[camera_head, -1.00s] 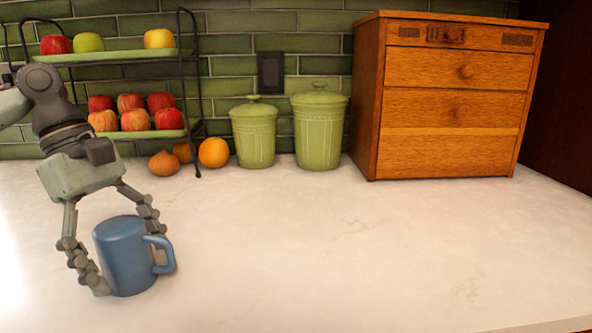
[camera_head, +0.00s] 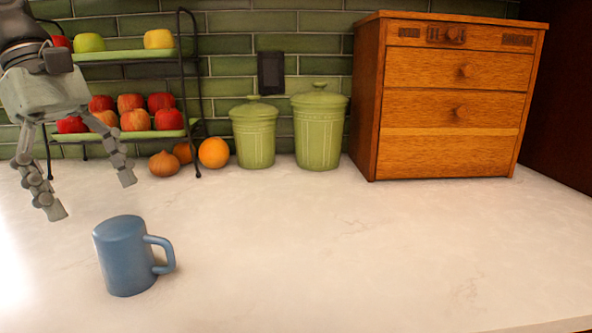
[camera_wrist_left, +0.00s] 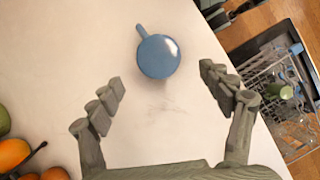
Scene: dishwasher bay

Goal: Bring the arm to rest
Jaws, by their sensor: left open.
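My left gripper (camera_head: 92,199) is open and empty, raised above the counter at the left in the head view. A blue mug (camera_head: 126,258) stands on the counter below and in front of it, apart from the fingers. The mug looks upside down, with a closed flat top and its handle to the right. In the left wrist view the mug (camera_wrist_left: 158,57) lies beyond the two spread fingertips (camera_wrist_left: 162,78). My right gripper is not in view.
A two-tier fruit rack (camera_head: 197,130) stands close behind my left gripper. Two green canisters (camera_head: 254,138) and a wooden drawer cabinet (camera_head: 453,105) stand at the back. The white counter (camera_head: 370,250) is clear at middle and right. An open dishwasher rack (camera_wrist_left: 290,100) shows in the wrist view.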

